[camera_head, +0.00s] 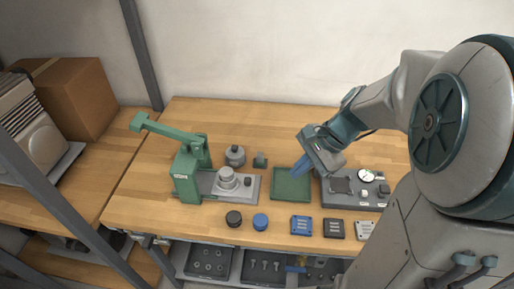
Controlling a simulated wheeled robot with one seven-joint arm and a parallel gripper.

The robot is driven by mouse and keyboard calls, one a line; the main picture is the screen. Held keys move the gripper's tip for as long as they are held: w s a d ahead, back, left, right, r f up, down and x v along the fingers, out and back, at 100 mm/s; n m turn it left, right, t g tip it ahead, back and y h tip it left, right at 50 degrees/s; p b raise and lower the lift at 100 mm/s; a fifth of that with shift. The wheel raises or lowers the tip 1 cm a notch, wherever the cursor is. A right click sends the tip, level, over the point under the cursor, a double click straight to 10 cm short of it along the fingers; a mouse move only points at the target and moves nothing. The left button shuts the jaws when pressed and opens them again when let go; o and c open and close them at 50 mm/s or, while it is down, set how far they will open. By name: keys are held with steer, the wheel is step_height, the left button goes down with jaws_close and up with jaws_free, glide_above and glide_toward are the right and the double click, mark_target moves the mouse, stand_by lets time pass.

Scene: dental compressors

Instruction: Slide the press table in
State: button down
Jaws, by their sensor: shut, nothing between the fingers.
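The green press (187,174) stands at the left of the wooden table, its long lever arm (165,130) raised and reaching up to the left. Its grey press table (250,188) sticks out to the right of the press body. A round light-grey fixture (227,179) and a small dark knob or part sit on the press table. My gripper (299,168) is shut and empty, its blue fingers pointing down-left over the green mat (292,189), to the right of the press table and apart from it.
A grey weight-like part (235,156) and a small green block (260,160) stand behind the press table. A black cap (234,218) and a blue cap (260,221) lie in front. A gauge box (350,199) stands right of the mat. Small blue, black and grey blocks line the front edge.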

steer(key=w+d+f+m+y+b, duration=0.2)
steer(key=w+d+f+m+y, duration=0.1)
steer(key=w+f+m, duration=0.4)
steer(key=shift+m+t, duration=0.3)
steer(key=shift+t, duration=0.1)
steer(key=x, duration=0.9)
steer(key=shift+a+f+p, duration=0.2)
steer(key=shift+a+p, duration=0.1)
steer(key=shift+a, duration=0.1)
steer(key=shift+w+a+f+p, duration=0.1)
steer(key=shift+w+a+p, duration=0.05)
steer(key=shift+a, duration=0.55)
steer(key=shift+w+a+f+p, duration=0.1)
steer(key=shift+w+a+p, duration=0.1)
steer(key=shift+a, duration=0.5)
steer(key=shift+w+a+p, duration=0.1)
steer(key=shift+a+p, duration=0.05)
steer(key=shift+a, duration=0.55)
